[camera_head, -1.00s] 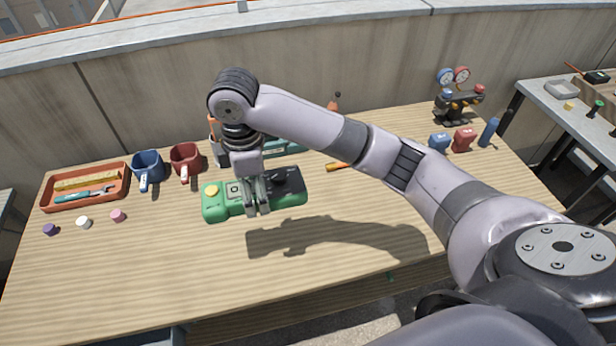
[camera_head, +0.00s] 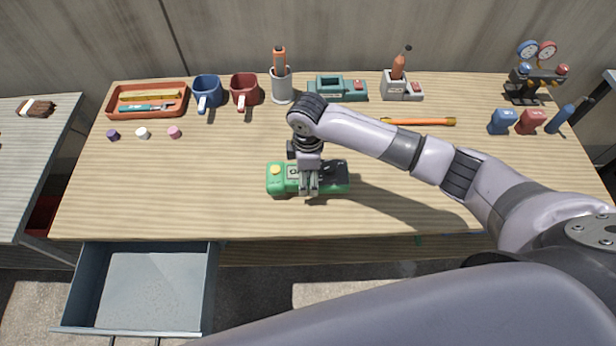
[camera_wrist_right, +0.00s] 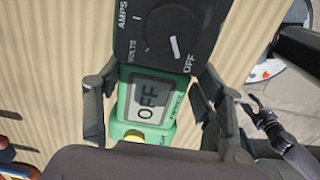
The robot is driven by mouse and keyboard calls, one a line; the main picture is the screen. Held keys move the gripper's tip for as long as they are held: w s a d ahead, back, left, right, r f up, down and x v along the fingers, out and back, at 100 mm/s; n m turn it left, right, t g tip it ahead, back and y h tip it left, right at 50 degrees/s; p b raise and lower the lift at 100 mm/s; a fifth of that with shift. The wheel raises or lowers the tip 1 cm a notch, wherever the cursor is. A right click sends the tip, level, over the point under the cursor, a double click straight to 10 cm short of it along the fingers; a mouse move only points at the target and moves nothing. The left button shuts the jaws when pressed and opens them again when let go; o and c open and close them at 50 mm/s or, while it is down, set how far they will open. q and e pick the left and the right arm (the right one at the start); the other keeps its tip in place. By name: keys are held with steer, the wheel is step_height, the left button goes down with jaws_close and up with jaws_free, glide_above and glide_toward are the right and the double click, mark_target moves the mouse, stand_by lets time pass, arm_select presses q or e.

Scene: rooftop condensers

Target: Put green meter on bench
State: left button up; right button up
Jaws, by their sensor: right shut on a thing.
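The green meter (camera_head: 276,184) has a black dial section and a yellow button. It lies level at the middle of the wooden bench top (camera_head: 200,190), close to or on the wood; I cannot tell if it touches. My right gripper (camera_head: 309,190) comes from above and is shut across the meter's middle.
Along the back stand an orange tray (camera_head: 110,102), blue mug (camera_head: 207,91), red mug (camera_head: 245,89), pen cup (camera_head: 282,88), teal device (camera_head: 337,89) and gauge set (camera_head: 535,80). A drawer (camera_head: 140,285) is open at front left. The bench's front left is clear.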

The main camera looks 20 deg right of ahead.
steer(key=shift+f, duration=1.05)
steer(key=shift+f, duration=0.1)
steer(key=o, duration=1.1)
steer(key=shift+f, duration=0.1)
steer(key=o, duration=0.5)
step_height(320, 180, up, 12)
steer(key=shift+r, duration=0.2)
steer(key=shift+s+f, duration=0.1)
